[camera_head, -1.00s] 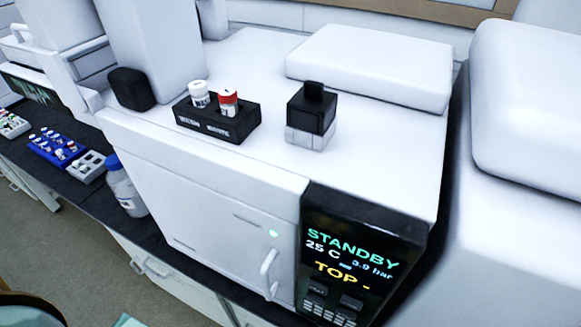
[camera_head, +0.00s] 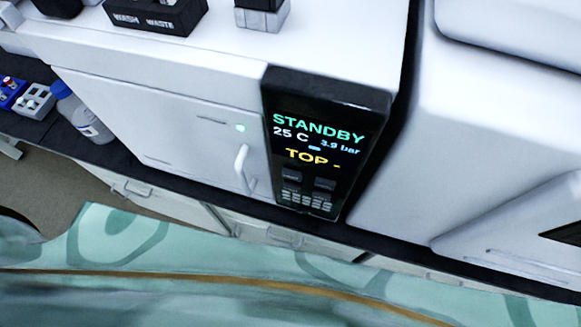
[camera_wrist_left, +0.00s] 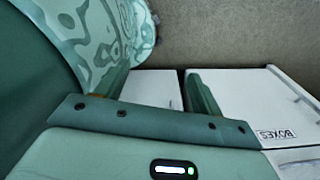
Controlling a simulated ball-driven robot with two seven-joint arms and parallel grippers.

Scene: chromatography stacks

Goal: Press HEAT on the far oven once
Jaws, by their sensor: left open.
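A white oven (camera_head: 175,125) with a door handle (camera_head: 243,168) and a small green light stands in the head view. I cannot tell if it is the far oven. Its black panel (camera_head: 325,110) reads STANDBY, 25 C, 3.9 bar and TOP -. Under the display are two dark buttons (camera_head: 291,177) and a small keypad (camera_head: 305,203); their labels are too small to read, so HEAT cannot be picked out. My left gripper (camera_wrist_left: 158,78) is open and empty in the left wrist view, over the floor and white cabinet fronts, away from the panel. My right gripper is not in view.
A WASH/WASTE rack (camera_head: 155,18) and a black-and-grey block (camera_head: 262,14) sit on the oven top. A blue-capped bottle (camera_head: 82,115) stands left of it on the dark counter. Another white unit (camera_head: 480,120) is close at right. A cabinet labelled BOXES (camera_wrist_left: 250,105) is below.

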